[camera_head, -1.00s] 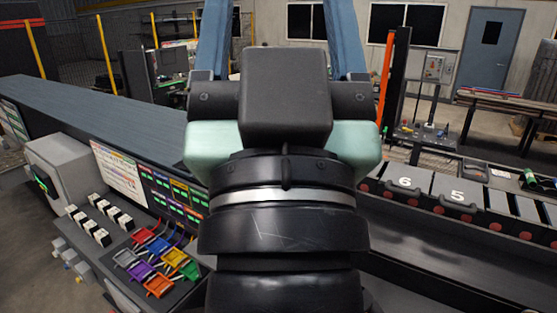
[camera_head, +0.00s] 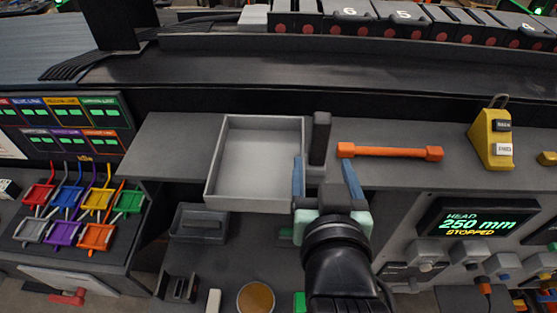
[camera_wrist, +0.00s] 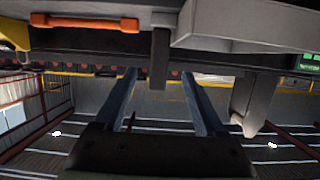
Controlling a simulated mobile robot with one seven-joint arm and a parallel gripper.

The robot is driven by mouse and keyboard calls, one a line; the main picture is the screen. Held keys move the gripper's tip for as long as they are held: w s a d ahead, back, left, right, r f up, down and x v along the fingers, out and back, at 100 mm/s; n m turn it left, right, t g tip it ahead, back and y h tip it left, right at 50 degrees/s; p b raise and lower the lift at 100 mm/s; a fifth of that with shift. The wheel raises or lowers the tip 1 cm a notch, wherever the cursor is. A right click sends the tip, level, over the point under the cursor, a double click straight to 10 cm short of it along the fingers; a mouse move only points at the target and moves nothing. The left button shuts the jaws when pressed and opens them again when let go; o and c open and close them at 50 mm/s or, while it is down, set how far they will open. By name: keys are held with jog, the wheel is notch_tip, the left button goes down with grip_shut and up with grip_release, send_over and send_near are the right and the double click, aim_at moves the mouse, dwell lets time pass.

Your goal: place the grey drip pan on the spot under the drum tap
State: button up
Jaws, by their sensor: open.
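The grey drip pan (camera_head: 258,200) is a shallow, empty rectangular tray. It sits on the dark grey shelf in the head view, its near part past the shelf's front edge. The pan's underside and wall also show at the upper right of the wrist view (camera_wrist: 235,38). My gripper (camera_head: 324,172) is open just right of the pan's near right corner, its left finger overlapping that corner in the picture. A dark upright bar (camera_head: 320,138) stands beside the pan, between my fingers as seen in the wrist view (camera_wrist: 159,60); contact cannot be told. I cannot make out the drum tap or its spot.
An orange bar (camera_head: 390,152) lies right of the dark bar, with a yellow block (camera_head: 492,138) farther right. A display panel (camera_head: 470,222) is at lower right. Coloured small trays (camera_head: 80,215) are at left. A round amber disc (camera_head: 256,298) lies low in front.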

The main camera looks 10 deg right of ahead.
aim_at(320, 146)
jog(key=shift+w+d+f+b, duration=0.45)
jog(key=shift+w+b, duration=0.25)
jog(key=shift+b, duration=0.3)
jog(key=x, duration=0.1)
jog(key=p+x, duration=0.2)
jog(key=shift+w+a+r, duration=0.15)
jog(key=shift+w+r, duration=0.1)
jog(key=shift+w, duration=0.25)
jog(key=shift+w+d+f, duration=0.2)
jog(key=shift+w+d, duration=0.05)
jog(key=shift+w, duration=0.15)
jog(key=p+x, duration=0.1)
jog(key=x, duration=0.2)
jog(key=p+x, duration=0.1)
jog(key=shift+w+r+p, duration=0.3)
jog(key=shift+p, duration=0.05)
jog(key=shift+w+d+f, duration=0.2)
jog(key=shift+w+f, duration=0.05)
jog(key=shift+w, duration=0.15)
jog(key=shift+c, duration=0.3)
grip_shut()
